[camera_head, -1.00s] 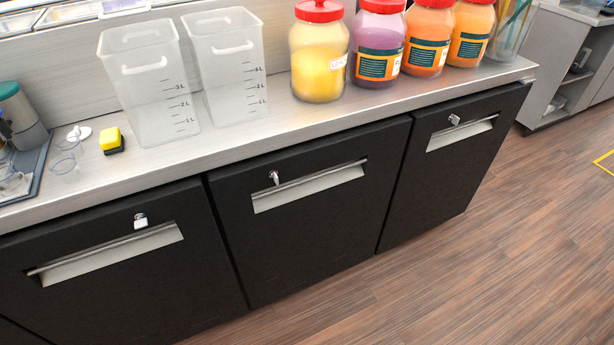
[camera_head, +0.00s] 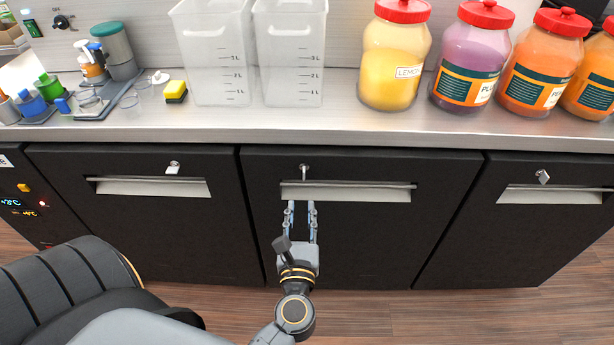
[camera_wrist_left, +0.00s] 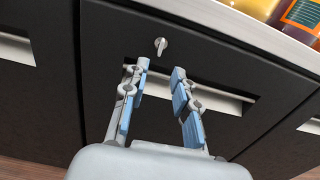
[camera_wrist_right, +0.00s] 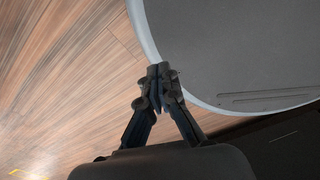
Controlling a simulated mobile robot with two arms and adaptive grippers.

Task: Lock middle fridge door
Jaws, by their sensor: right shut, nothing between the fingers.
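The middle fridge door (camera_head: 340,240) is black and looks flush with its neighbours. It has a wide recessed metal handle (camera_head: 360,194). A small silver lock with its key (camera_head: 304,170) sits above the handle's left part, and it also shows in the left wrist view (camera_wrist_left: 160,46). My left gripper (camera_head: 302,205) is open in front of the door, below the lock, with its fingers pointing at the door and nothing between them. My right gripper (camera_wrist_right: 157,72) is shut and empty, seen only in its wrist view, over the floor and beside a dark grey rounded surface.
The left door (camera_head: 140,215) and right door (camera_head: 530,225) have their own locks and handles. The metal counter (camera_head: 330,120) above holds clear containers (camera_head: 290,55), a yellow sponge (camera_head: 176,90) and several jars (camera_head: 395,60). A control panel (camera_head: 25,205) is at far left.

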